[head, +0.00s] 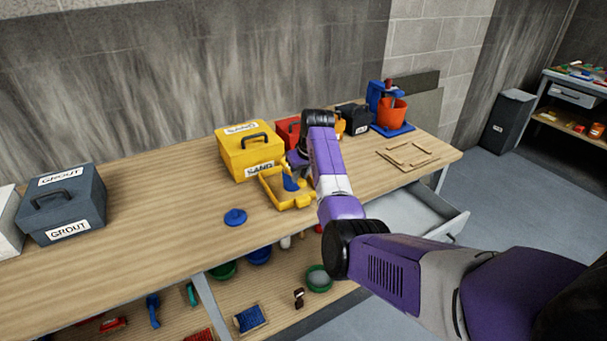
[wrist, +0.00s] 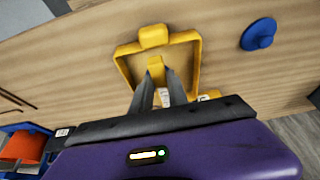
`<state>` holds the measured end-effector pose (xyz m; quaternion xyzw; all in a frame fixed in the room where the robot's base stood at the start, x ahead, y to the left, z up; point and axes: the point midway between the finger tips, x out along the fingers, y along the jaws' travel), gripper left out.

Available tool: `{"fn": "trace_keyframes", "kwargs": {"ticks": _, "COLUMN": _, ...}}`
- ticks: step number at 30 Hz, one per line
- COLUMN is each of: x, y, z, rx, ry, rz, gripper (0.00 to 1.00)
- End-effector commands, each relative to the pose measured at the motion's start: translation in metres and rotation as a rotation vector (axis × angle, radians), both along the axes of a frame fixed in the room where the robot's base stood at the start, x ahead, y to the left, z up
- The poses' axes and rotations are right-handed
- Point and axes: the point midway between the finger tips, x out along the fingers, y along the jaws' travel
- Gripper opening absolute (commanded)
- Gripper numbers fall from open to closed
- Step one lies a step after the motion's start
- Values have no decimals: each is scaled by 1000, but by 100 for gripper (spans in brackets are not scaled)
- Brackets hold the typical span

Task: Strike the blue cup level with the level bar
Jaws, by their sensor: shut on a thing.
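In the wrist view the grey fingers (wrist: 157,84) come together above the tray (wrist: 194,65), whose yellow rim surrounds a tan inside. The cup's mouth and contents are hidden.
A yellow SAND box (head: 247,152) stands behind the tray. A blue disc with a knob (head: 235,217) lies left of it. Grey GROUT box (head: 62,205) is far left; orange bucket (head: 391,113) and wooden strips (head: 408,157) are right. The bench between GROUT and disc is clear.

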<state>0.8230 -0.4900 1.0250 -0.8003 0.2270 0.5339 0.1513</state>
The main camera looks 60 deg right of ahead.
Motion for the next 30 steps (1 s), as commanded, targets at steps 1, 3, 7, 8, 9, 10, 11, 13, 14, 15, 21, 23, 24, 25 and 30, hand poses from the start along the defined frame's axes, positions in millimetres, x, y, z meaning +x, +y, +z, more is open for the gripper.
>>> {"fn": "trace_keyframes", "kwargs": {"ticks": 1, "x": 2, "y": 2, "z": 0, "rx": -1, "ry": -1, "rz": 1, "gripper": 0}}
{"fn": "trace_keyframes", "kwargs": {"ticks": 3, "x": 3, "y": 5, "z": 0, "rx": 0, "ry": 0, "rz": 0, "gripper": 0}}
{"fn": "trace_keyframes", "kwargs": {"ticks": 7, "x": 6, "y": 10, "z": 0, "rx": 0, "ry": 0, "rz": 1, "gripper": 0}}
{"fn": "trace_keyframes", "kwargs": {"ticks": 8, "x": 7, "y": 12, "z": 0, "rx": 0, "ry": 0, "rz": 1, "gripper": 0}}
{"fn": "trace_keyframes", "kwargs": {"ticks": 9, "x": 8, "y": 13, "z": 0, "rx": -1, "ry": 0, "rz": 2, "gripper": 0}}
{"fn": "trace_keyframes", "kwargs": {"ticks": 10, "x": 9, "y": 14, "z": 0, "rx": -1, "ry": 0, "rz": 2, "gripper": 0}}
{"fn": "trace_keyframes", "kwargs": {"ticks": 11, "x": 9, "y": 15, "z": 0, "rx": 0, "ry": 0, "rz": 1, "gripper": 0}}
{"fn": "trace_keyframes", "kwargs": {"ticks": 13, "x": 11, "y": 18, "z": 0, "rx": -1, "ry": -1, "rz": 1, "gripper": 0}}
{"fn": "trace_keyframes", "kwargs": {"ticks": 14, "x": 12, "y": 19, "z": 0, "rx": -1, "ry": -1, "rz": 0, "gripper": 0}}
{"fn": "trace_keyframes", "kwargs": {"ticks": 15, "x": 13, "y": 20, "z": 0, "rx": -1, "ry": -1, "rz": 0, "gripper": 0}}
{"fn": "trace_keyframes", "kwargs": {"ticks": 21, "x": 18, "y": 28, "z": 0, "rx": -1, "ry": -1, "rz": 1, "gripper": 0}}
{"fn": "trace_keyframes", "kwargs": {"ticks": 23, "x": 19, "y": 30, "z": 0, "rx": -1, "ry": -1, "rz": 1, "gripper": 0}}
{"fn": "trace_keyframes", "kwargs": {"ticks": 24, "x": 20, "y": 32, "z": 0, "rx": -1, "ry": -1, "rz": 1, "gripper": 0}}
{"fn": "trace_keyframes", "kwargs": {"ticks": 25, "x": 20, "y": 33, "z": 0, "rx": -1, "ry": -1, "rz": 1, "gripper": 0}}
{"fn": "trace_keyframes", "kwargs": {"ticks": 30, "x": 23, "y": 36, "z": 4, "rx": -2, "ry": -1, "rz": -1, "gripper": 0}}
